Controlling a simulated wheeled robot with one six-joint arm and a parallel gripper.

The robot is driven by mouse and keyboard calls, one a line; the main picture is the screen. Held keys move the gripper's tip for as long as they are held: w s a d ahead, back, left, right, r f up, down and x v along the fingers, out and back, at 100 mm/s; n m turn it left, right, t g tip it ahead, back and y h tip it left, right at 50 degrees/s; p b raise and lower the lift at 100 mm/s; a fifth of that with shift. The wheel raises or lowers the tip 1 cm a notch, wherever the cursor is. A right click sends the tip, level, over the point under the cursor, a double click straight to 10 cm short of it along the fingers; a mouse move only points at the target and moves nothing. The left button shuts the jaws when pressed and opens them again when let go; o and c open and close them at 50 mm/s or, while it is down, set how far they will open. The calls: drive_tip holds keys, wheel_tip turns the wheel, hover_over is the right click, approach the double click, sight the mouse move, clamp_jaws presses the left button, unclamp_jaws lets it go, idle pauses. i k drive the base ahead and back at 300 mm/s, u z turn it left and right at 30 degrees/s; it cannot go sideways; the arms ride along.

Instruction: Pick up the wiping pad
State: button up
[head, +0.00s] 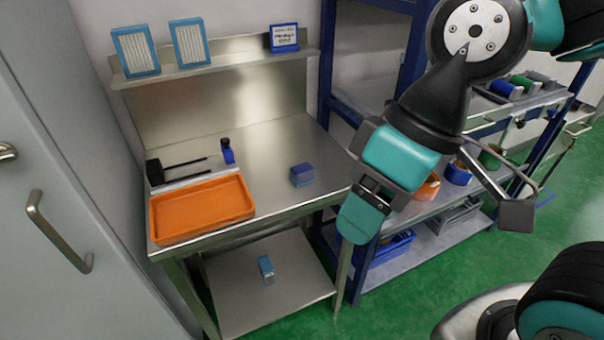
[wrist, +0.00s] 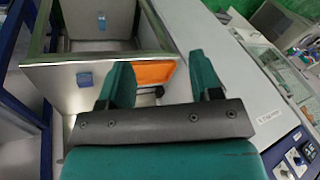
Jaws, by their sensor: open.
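A small blue-grey block (head: 302,175), which looks like the wiping pad, lies on the right part of the steel tabletop (head: 270,145). It also shows in the wrist view (wrist: 84,79), left of my fingers. Another small blue and pale item (head: 267,268) sits on the lower shelf, so I cannot be sure which is the pad. My gripper (wrist: 162,75) is open and empty, its two teal fingers apart. In the head view my gripper (head: 362,212) is in the air right of the block, clear of it.
An orange tray (head: 200,212) is at the table's front left, with a dark blue bottle (head: 227,151) and black tools behind it. Blue-framed filters (head: 136,52) stand on the upper shelf. A blue rack (head: 420,232) with spools stands at right. The table's middle is clear.

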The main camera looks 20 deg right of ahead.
sight(301, 175)
drive_tip(key=k, duration=0.6)
drive_tip(key=u, duration=0.45)
drive_tip(key=i, duration=1.4)
drive_tip(key=z, duration=0.75)
